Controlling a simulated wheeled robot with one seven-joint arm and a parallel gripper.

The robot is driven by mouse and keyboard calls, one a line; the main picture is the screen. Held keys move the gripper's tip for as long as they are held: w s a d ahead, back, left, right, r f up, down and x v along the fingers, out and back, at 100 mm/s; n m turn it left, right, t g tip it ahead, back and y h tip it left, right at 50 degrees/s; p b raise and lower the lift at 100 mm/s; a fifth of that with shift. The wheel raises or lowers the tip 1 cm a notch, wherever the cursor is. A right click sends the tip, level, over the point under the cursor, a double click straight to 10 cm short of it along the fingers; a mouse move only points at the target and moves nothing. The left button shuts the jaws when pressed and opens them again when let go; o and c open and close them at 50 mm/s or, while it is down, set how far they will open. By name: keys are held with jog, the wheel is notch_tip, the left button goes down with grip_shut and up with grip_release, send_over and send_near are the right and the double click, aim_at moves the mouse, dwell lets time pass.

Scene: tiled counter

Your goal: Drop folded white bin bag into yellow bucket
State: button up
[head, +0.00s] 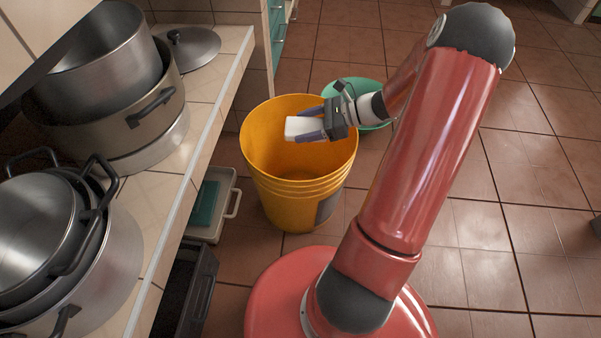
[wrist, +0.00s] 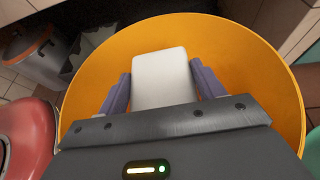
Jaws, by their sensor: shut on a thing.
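The yellow bucket (head: 300,190) stands on the floor beside the counter. Its wide mouth also fills much of the wrist view (wrist: 235,50). My gripper (head: 308,130) is over the bucket's mouth, with its fingers pointing left. It is shut on the folded white bin bag (head: 300,126), a pale block between the two purple fingers. In the wrist view the bag (wrist: 163,80) lies between the fingers, with the orange bucket interior around it. I cannot tell exactly how high the bag is relative to the rim. The bucket's bottom is hidden.
A green basin (head: 352,88) is on the floor behind the bucket. The tiled counter (head: 160,190) at left holds several steel pots (head: 110,70) and a lid (head: 190,46). A pale crate (head: 213,205) and a dark crate (head: 185,290) sit under it.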

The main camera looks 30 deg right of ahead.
jog(key=o, duration=1)
jog(key=p+v, duration=0.1)
jog(key=v, duration=0.7)
jog(key=shift+a, duration=0.1)
